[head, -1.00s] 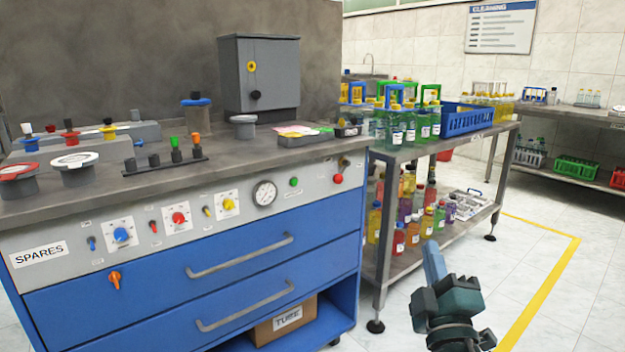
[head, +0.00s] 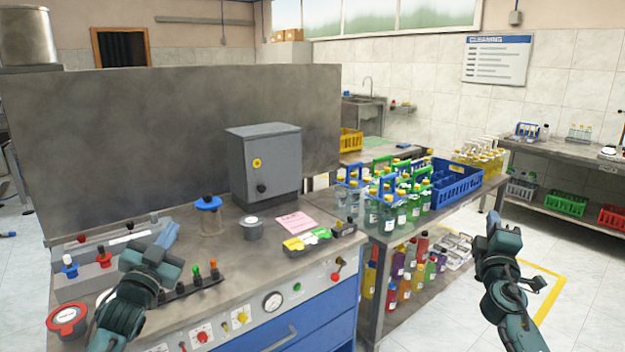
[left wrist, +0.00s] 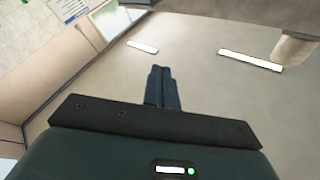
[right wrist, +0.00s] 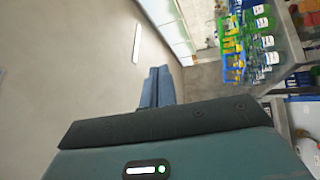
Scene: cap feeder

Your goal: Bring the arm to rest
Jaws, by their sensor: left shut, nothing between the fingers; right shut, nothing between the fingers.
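My left gripper (head: 168,236) is raised above the left part of the grey workbench (head: 215,262), pointing up. Its fingers are shut and empty, and they show together in the left wrist view (left wrist: 162,88) against the ceiling. My right gripper (head: 492,222) is raised in front of the bottle shelf at the right, also pointing up. Its fingers are shut and empty in the right wrist view (right wrist: 157,87). Neither gripper appears to touch anything. The left arm hides part of the bench top.
The bench carries a grey box (head: 265,165), a blue-capped jar (head: 209,216), a red-rimmed cup (head: 68,319) and a peg rack (head: 195,284). A shelf (head: 392,237) beside it holds many bottles and a blue crate (head: 466,188). Tiled floor (head: 590,270) lies open at the right.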

